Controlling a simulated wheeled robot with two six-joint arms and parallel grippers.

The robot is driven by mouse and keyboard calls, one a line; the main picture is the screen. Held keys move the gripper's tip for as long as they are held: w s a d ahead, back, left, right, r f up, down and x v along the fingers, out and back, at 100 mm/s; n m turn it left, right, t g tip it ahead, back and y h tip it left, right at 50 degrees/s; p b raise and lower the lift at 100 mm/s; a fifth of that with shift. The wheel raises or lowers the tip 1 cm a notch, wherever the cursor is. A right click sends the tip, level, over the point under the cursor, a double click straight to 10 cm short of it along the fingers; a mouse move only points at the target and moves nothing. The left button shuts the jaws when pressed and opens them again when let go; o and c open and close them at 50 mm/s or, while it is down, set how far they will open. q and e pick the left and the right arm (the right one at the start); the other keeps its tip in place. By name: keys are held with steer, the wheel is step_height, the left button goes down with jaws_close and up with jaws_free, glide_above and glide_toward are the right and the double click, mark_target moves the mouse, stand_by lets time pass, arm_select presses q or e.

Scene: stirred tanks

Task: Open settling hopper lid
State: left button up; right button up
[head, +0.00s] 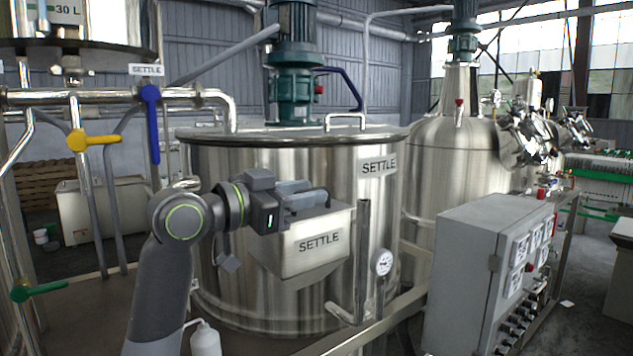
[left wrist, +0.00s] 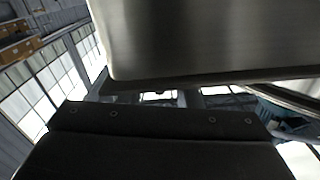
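The settling hopper (head: 317,245) is a steel box labelled SETTLE on the front of the large steel SETTLE tank (head: 225,190). Its top looks closed, but my left gripper hides part of the top edge. My left gripper (head: 322,196) is at the hopper's upper left, its fingers pointing right across the top. Whether it touches the hopper, and whether its fingers are apart, I cannot tell. In the left wrist view a brushed steel surface (left wrist: 200,40) fills the top, close to a dark gripper part below. My right gripper is not in view.
A pressure gauge (head: 383,262) and a bent pipe (head: 362,250) stand right of the hopper. A grey control box (head: 480,270) is further right. Blue (head: 151,125), yellow (head: 93,139) and green (head: 40,290) valve handles are at the left. A white bottle (head: 205,338) stands low in front.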

arm_select(q)
steer(key=shift+p+x, duration=0.3)
steer(key=shift+x, duration=1.1)
steer(key=shift+c, duration=0.3)
jaws_close()
